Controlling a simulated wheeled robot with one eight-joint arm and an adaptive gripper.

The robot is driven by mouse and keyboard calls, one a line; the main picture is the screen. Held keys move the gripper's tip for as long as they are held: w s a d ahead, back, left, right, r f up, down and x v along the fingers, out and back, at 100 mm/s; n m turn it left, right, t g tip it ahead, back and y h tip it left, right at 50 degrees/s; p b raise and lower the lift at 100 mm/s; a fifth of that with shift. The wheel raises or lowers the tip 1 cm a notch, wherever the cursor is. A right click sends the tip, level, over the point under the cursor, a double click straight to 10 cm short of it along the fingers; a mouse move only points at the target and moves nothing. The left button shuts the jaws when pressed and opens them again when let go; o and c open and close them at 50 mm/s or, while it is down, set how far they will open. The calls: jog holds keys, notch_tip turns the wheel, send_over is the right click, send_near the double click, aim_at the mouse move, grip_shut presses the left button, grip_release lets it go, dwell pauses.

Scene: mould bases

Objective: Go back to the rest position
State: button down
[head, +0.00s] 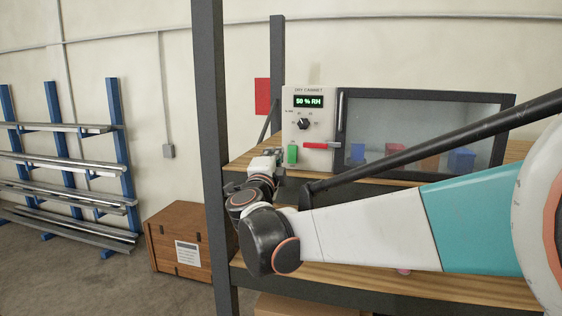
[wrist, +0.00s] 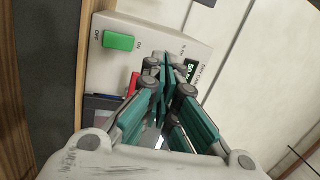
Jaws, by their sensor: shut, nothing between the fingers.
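My gripper (head: 278,153) is at the end of my arm, just left of the green switch on the dry cabinet's front panel in the head view. In the wrist view my gripper (wrist: 165,68) has its teal fingers brought together and holds nothing. The dry cabinet (head: 427,92) stands on a wooden shelf. Its panel has a green display (head: 308,101) reading 50 % RH, a black dial (head: 303,123), the green switch (head: 292,154) and a red handle (head: 322,145). The wrist view shows the green switch (wrist: 118,41) between ON and OFF labels. The fingers partly hide the display (wrist: 193,68).
A dark shelf post (head: 211,120) stands left of the gripper. My arm spans the front of the shelf (head: 480,287). A wooden crate (head: 180,225) sits on the floor left of the post, and a blue rack with metal bars (head: 65,155) stands farther left.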

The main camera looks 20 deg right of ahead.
jog(key=s+a+f+n+g+y+b, duration=0.1)
jog(key=s+a+f+n+y+b, duration=0.3)
jog(key=f+n+b, duration=0.3)
jog(key=s+a+f+n+y+b, duration=0.3)
jog(key=s+f+n+y+b, duration=0.15)
jog(key=f, duration=0.55)
jog(key=s+a+f+n+g+y+b, duration=0.1)
jog(key=s+a+f+n+y+b, duration=0.4)
jog(key=f, duration=0.3)
jog(key=s+d+f+n+g+h+b, duration=0.1)
jog(key=s+d+f+n+g+b, duration=0.2)
jog(key=s+f+b, duration=0.4)
jog(key=s+d+f+n+g+h+b, duration=0.2)
jog(key=s+f+b, duration=0.5)
jog(key=f, duration=1.9)
jog(key=s+d+n+g, duration=0.1)
jog(key=s+d+g, duration=0.1)
jog(key=s, duration=0.4)
jog(key=shift+s+f+g+b, duration=0.15)
jog(key=shift+s+g+b, duration=0.2)
jog(key=shift+g, duration=0.25)
jog(key=shift+h, duration=0.25)
